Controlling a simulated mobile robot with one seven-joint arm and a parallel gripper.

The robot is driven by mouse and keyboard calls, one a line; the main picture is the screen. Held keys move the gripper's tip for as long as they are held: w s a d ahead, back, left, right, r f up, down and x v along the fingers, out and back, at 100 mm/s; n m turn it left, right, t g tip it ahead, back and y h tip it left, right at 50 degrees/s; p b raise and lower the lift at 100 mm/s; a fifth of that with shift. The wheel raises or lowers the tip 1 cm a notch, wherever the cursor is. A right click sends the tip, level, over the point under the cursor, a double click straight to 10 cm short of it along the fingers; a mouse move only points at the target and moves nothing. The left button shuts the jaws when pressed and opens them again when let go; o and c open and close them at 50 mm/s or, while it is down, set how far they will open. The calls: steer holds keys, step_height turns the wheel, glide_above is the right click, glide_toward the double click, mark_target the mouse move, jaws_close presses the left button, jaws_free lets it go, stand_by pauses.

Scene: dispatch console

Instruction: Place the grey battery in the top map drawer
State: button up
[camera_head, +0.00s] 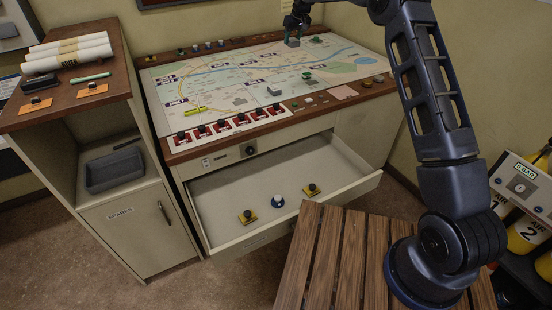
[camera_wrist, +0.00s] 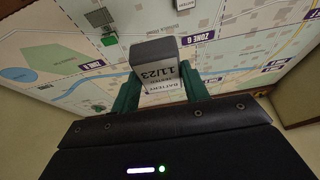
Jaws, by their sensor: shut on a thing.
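I cannot tell whether the battery touches the map. The top map drawer (camera_head: 235,182), under the map table, is pulled open. Two yellow pieces with black knobs (camera_head: 247,216) (camera_head: 312,190) and a white-and-dark round piece (camera_head: 278,202) lie near its front; the rest of its floor is bare.
The map (camera_head: 215,85) carries several small blocks, and a row of red-and-white switch cards (camera_head: 225,128) lines its front edge. A cabinet (camera_head: 125,215) with rolled papers (camera_head: 68,52) stands at left. A slatted wooden surface (camera_head: 325,250) lies before the drawer's right side.

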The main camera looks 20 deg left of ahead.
steer(key=s+a+n+g+y, duration=0.1)
steer(key=s+a+n, duration=0.55)
steer(key=s, duration=0.75)
steer(key=n+g, duration=0.5)
steer(key=n, duration=0.7)
glide_above(220, 215)
steer(key=w+d, duration=0.1)
steer(key=shift+h, duration=0.4)
step_height(220, 215, down, 51)
steer(key=shift+w+f, duration=0.1)
steer(key=o, duration=1.1)
steer(key=shift+f, duration=0.1)
